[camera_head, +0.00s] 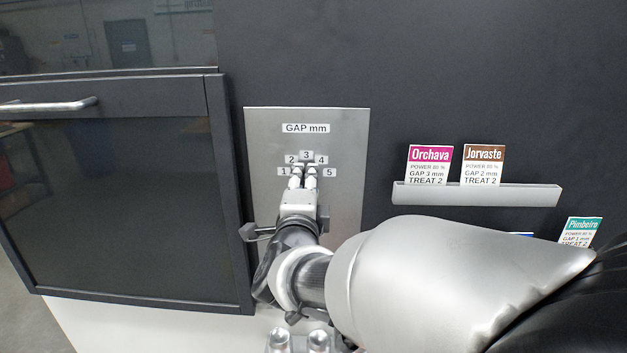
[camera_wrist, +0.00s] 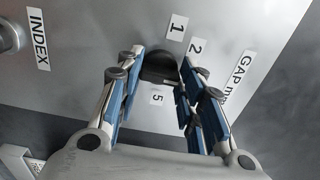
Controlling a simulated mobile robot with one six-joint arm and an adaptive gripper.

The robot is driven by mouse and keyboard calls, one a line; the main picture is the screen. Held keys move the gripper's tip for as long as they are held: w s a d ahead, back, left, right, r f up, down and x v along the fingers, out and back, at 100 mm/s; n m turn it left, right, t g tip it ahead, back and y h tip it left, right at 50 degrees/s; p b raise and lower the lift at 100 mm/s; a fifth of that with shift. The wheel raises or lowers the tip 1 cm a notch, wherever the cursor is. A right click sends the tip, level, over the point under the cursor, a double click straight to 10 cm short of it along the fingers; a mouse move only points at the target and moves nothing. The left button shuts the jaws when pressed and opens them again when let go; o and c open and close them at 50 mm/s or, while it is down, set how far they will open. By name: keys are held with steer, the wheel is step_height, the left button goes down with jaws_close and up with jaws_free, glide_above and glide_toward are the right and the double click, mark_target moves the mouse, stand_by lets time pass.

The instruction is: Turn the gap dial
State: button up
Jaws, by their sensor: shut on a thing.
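The gap dial (camera_wrist: 158,67) is a dark round knob on a grey metal panel (camera_head: 345,135) marked "GAP mm". Number labels 1 to 5 arc around it in the head view, where my gripper (camera_head: 304,172) covers the dial itself. In the wrist view my gripper (camera_wrist: 160,72) has its blue-padded fingers on both sides of the dial and is shut on it. Labels 1, 2 and 5 show around the fingers there. I cannot tell which number the dial points to.
An "INDEX" label (camera_wrist: 38,40) and a metal knob (camera_wrist: 8,36) are at the wrist view's left. A dark door (camera_head: 125,205) with a handle stands left of the panel.

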steer(key=c, duration=0.4)
steer(key=shift+n, duration=0.3)
steer(key=shift+n+p, duration=1.45)
steer(key=shift+n, duration=6.15)
steer(key=o, duration=1.1)
